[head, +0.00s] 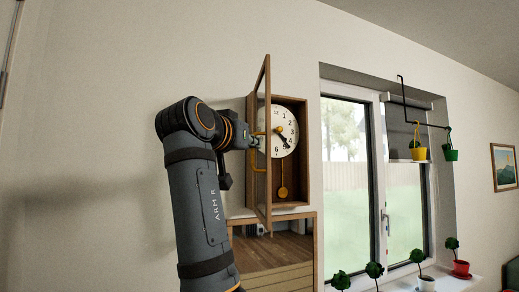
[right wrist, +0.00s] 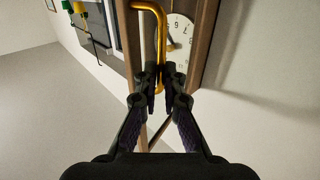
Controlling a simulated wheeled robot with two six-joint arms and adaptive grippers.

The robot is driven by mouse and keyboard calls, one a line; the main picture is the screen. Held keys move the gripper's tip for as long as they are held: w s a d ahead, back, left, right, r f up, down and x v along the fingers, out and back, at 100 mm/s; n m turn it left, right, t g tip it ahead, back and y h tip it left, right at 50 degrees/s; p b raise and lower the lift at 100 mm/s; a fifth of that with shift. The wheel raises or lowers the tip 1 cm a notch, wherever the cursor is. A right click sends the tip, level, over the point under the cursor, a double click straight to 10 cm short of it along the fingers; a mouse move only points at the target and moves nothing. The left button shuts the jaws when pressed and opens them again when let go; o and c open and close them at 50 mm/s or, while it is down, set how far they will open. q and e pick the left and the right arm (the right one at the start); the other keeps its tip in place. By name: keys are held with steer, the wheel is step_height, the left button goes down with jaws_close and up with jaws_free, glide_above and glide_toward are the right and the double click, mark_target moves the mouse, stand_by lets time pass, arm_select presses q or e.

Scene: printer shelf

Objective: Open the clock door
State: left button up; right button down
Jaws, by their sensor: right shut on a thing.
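The wooden wall clock (head: 303,160) hangs on the wall, with a white dial and a gold pendulum (head: 283,182) inside. Its framed glass door (head: 266,100) stands swung open, its frame edge turned toward me in the head view. My right gripper (head: 257,139) is at the door, partly hidden by my arm. In the right wrist view its fingers (right wrist: 161,88) are shut on the door's gold handle (right wrist: 160,40), with the dial (right wrist: 180,32) just behind to the right. My left gripper is in neither view.
A wooden-framed shelf or mirror (head: 318,250) is below the clock. To the right are a window (head: 347,150), hanging yellow (head: 419,154) and green (head: 451,155) pots, and several potted plants on the sill. Bare wall lies to the left.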

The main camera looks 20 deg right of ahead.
steer(key=shift+w+a+r+m+g+h+b, duration=0.15)
steer(key=shift+a+r+h, duration=0.05)
steer(key=shift+a, duration=0.15)
steer(key=shift+w+a+r+m+g+h+b, duration=0.1)
steer(key=shift+a+r+m+g+h+b, duration=0.1)
steer(key=shift+a, duration=0.15)
steer(key=shift+d, duration=0.1)
